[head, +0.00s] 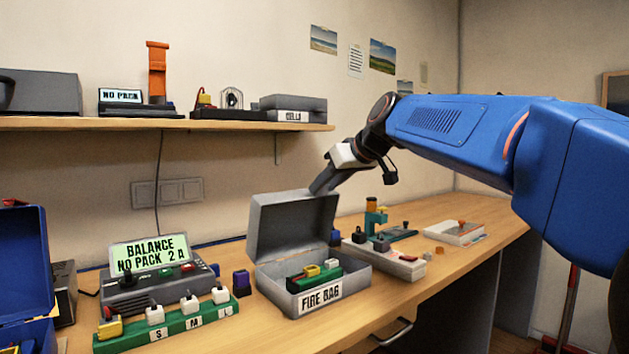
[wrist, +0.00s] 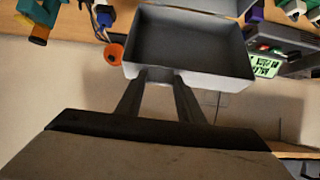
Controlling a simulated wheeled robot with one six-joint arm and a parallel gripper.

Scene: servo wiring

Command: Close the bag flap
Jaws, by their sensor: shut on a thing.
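The fire bag (head: 335,305) is a grey box labelled FIRE BAG on the bench. Its flap (head: 290,228) stands open, tilted up and back from the hinge side. A green pack with a yellow part (head: 313,275) lies inside the bag. My gripper (head: 328,188) is at the upper right edge of the flap. In the wrist view my gripper (wrist: 160,78) has its fingertips shut on the rim of the flap (wrist: 190,50), whose hollow inner side shows there. The exact contact at the fingertips is small in the head view.
A charger with a BALANCE NO PACK display (head: 150,255) and a green strip with S, M, L plugs (head: 170,328) stand left of the bag. A grey-white tray (head: 395,262) stands close on the right. A shelf (head: 180,123) runs above.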

